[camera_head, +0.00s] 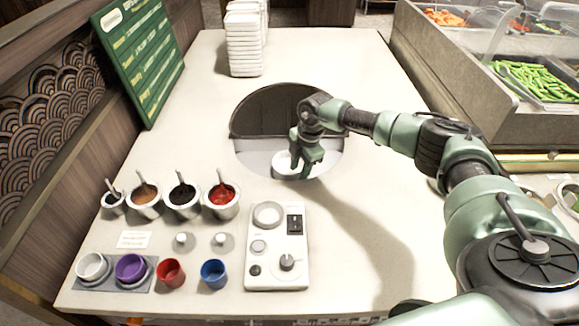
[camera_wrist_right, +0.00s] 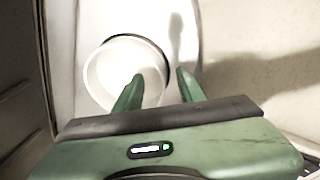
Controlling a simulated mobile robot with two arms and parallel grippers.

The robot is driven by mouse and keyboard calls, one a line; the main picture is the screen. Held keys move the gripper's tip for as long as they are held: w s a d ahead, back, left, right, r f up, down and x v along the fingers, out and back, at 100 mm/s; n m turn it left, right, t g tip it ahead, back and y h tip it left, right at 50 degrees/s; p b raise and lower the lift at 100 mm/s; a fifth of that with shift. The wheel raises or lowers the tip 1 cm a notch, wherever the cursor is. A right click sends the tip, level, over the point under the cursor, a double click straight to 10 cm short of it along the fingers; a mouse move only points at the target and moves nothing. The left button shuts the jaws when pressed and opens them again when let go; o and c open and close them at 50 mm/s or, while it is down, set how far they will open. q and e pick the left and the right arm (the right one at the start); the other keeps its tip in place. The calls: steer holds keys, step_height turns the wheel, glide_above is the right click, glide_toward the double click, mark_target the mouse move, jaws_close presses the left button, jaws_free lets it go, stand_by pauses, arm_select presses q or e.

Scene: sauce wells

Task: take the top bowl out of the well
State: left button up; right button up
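The round well (camera_head: 262,112) is sunk in the pale counter, with a dark far wall. A white bowl (camera_head: 282,162) sits in its near part, partly hidden by my right gripper (camera_head: 303,166). In the right wrist view the bowl (camera_wrist_right: 108,70) is a round white cup seen from above. The right gripper (camera_wrist_right: 160,88) is open there. Its left finger overlaps the bowl's opening and its right finger is outside the wall, with the rim between them. I cannot tell whether either finger touches the bowl, or whether others are stacked beneath. My left gripper is not in view.
Several sauce pots (camera_head: 182,200) with spoons stand at left. A control box (camera_head: 277,250), a red cup (camera_head: 171,272) and a blue cup (camera_head: 214,274) are nearer. Stacked white containers (camera_head: 245,45) stand behind the well. The counter right of the well is clear.

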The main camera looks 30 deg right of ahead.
steer(key=shift+a+f, duration=0.1)
steer(key=shift+f, duration=0.45)
jaws_close()
steer(key=shift+r, duration=0.2)
